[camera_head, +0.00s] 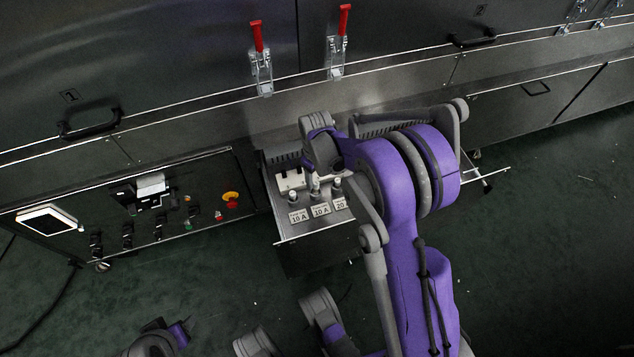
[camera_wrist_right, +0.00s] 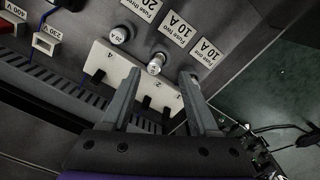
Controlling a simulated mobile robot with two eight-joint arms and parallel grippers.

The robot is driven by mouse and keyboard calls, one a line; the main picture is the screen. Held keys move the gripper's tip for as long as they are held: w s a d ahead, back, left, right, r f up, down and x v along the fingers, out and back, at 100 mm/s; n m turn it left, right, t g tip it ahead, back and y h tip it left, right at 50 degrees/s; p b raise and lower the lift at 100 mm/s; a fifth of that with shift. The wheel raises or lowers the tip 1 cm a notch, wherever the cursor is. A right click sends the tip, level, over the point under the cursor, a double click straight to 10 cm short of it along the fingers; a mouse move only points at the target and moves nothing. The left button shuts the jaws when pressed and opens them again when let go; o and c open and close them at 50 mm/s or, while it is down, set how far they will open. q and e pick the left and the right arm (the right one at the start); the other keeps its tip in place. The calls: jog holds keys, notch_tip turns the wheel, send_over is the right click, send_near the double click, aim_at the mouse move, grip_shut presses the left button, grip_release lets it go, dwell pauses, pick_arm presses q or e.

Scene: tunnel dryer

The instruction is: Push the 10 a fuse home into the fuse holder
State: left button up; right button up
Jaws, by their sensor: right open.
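The open drawer carries a row of fuse holders with labels. In the right wrist view, a silver-capped fuse (camera_wrist_right: 156,64) stands in the holder by the label "Fuse two 10 A" (camera_wrist_right: 178,28). My right gripper (camera_wrist_right: 160,72) is open, its two fingertips on either side of this fuse, with no clear contact. The right finger partly hides the holder by the label "Fuse one 10 A" (camera_wrist_right: 206,52). A 20 A fuse (camera_wrist_right: 119,35) stands further left. In the head view, my right gripper (camera_head: 316,181) points down over the drawer. My left gripper is not visible.
A white numbered block (camera_wrist_right: 108,66) lies beside the fuses. The drawer (camera_head: 292,238) juts out from the dark cabinet. A control panel (camera_head: 165,200) with switches and a red-yellow stop button (camera_head: 231,199) is to its left. Green floor lies in front.

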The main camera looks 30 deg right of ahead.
aim_at(316, 183)
notch_tip(316, 183, up, 4)
jog(key=shift+r+p, duration=0.1)
jog(key=shift+p, duration=0.3)
jog(key=c, duration=0.4)
jog(key=shift+w+n+p, duration=0.15)
jog(key=shift+n+p, duration=0.2)
jog(key=shift+n, duration=0.35)
jog(key=shift+c, duration=1.2)
jog(key=shift+w+d+n, duration=0.1)
jog(key=shift+w+n, duration=0.05)
jog(key=shift+n, duration=0.45)
jog(key=shift+c, duration=1.1)
jog(key=shift+w+d+f+n+p, duration=0.15)
jog(key=shift+f+n+p, duration=0.25)
jog(key=shift+n, duration=0.4)
grip_shut()
jog(key=shift+f+b, duration=1.75)
jog(key=shift+f, duration=1.25)
